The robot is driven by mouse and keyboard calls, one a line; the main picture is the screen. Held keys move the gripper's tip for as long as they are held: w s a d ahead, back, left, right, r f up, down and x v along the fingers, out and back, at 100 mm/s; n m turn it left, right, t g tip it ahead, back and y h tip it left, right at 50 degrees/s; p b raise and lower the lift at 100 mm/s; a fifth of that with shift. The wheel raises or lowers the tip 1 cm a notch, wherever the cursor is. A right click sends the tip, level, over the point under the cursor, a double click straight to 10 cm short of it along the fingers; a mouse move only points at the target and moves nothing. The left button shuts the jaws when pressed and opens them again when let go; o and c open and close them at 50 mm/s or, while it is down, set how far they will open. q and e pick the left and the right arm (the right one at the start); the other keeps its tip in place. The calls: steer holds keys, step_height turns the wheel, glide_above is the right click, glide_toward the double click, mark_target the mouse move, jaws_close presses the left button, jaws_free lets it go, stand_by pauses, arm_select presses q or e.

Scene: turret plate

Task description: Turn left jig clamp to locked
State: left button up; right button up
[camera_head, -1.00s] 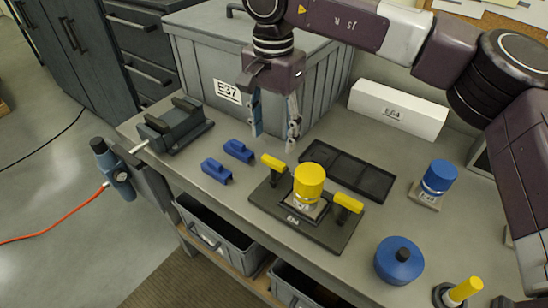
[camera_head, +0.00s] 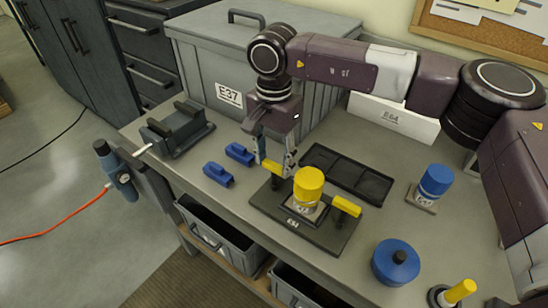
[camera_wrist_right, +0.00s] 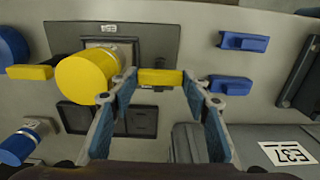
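The jig is a dark plate (camera_head: 283,213) on the bench with a yellow cylinder (camera_head: 308,184) standing in its middle. The left jig clamp, a yellow bar handle (camera_head: 272,168), is at the plate's upper left; the right clamp (camera_head: 346,206) is at its right side. My right gripper (camera_head: 275,168) is open, pointing down at the left clamp. In the right wrist view the left clamp's handle (camera_wrist_right: 160,77) shows between the spread fingers (camera_wrist_right: 162,80); I cannot tell whether they touch it. My left gripper is out of view.
A black compartment tray (camera_head: 347,174) lies behind the jig. Two blue blocks (camera_head: 218,174) lie to the left. A grey crate labelled E37 (camera_head: 205,65) stands behind, a white E64 box (camera_head: 393,118) at back right. Blue parts (camera_head: 396,262) are on the right.

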steer(key=shift+c, duration=1)
steer(key=shift+f+m+b, duration=0.2)
steer(key=shift+m+b, duration=1.5)
steer(key=shift+b, duration=0.15)
steer(key=m+b, duration=0.3)
steer(key=m, duration=0.1)
steer(key=shift+m, duration=0.3)
steer(key=m+b, duration=0.2)
steer(key=m, duration=0.3)
steer(key=shift+r+b, duration=0.15)
steer(key=shift+b, duration=0.2)
steer(key=shift+r+m+b, duration=0.1)
steer(key=shift+m+b, duration=0.65)
steer(key=shift+m, duration=1.65)
steer(key=o, duration=0.9)
